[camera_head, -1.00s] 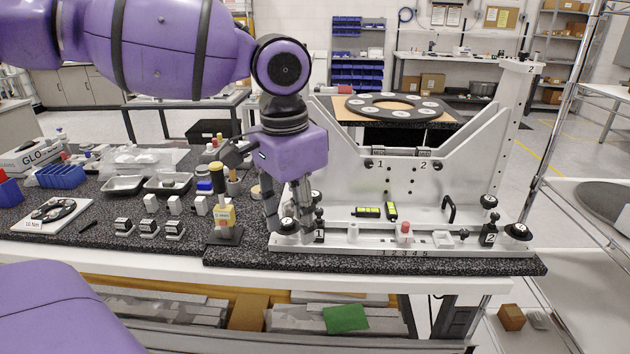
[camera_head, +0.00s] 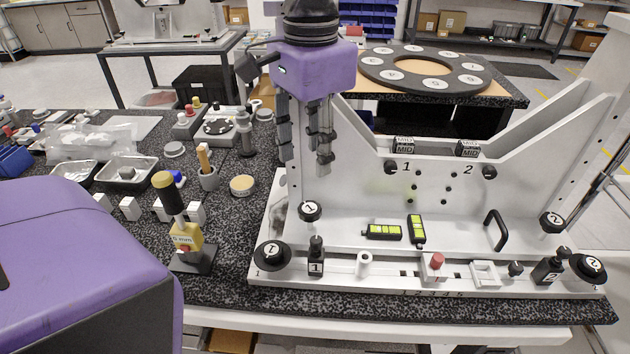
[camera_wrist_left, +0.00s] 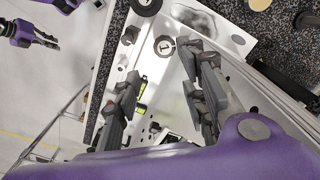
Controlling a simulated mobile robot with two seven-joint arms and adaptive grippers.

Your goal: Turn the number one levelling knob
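The mirror fixture (camera_head: 345,235) stands on the dark speckled table. At its front left corner is a wide black knob marked 1 (camera_head: 271,254). Behind it is a smaller black knob with a white cap marked 1 (camera_head: 310,210), and a black post labelled 1 (camera_head: 316,255) stands beside them. My left gripper (camera_head: 305,165) points down, open and empty, its fingertips above the white-capped knob. In the left wrist view, the white-capped knob (camera_wrist_left: 165,45) shows beyond the spread left fingers (camera_wrist_left: 162,108). My right gripper (camera_wrist_left: 45,38) appears small there, at the upper left; its opening is unclear.
A yellow-and-black hex tool (camera_head: 180,235) stands in a holder left of the fixture. Two spirit levels (camera_head: 384,232) (camera_head: 417,230) lie on the plate. Matching knobs marked 2 (camera_head: 588,267) are at the right end.

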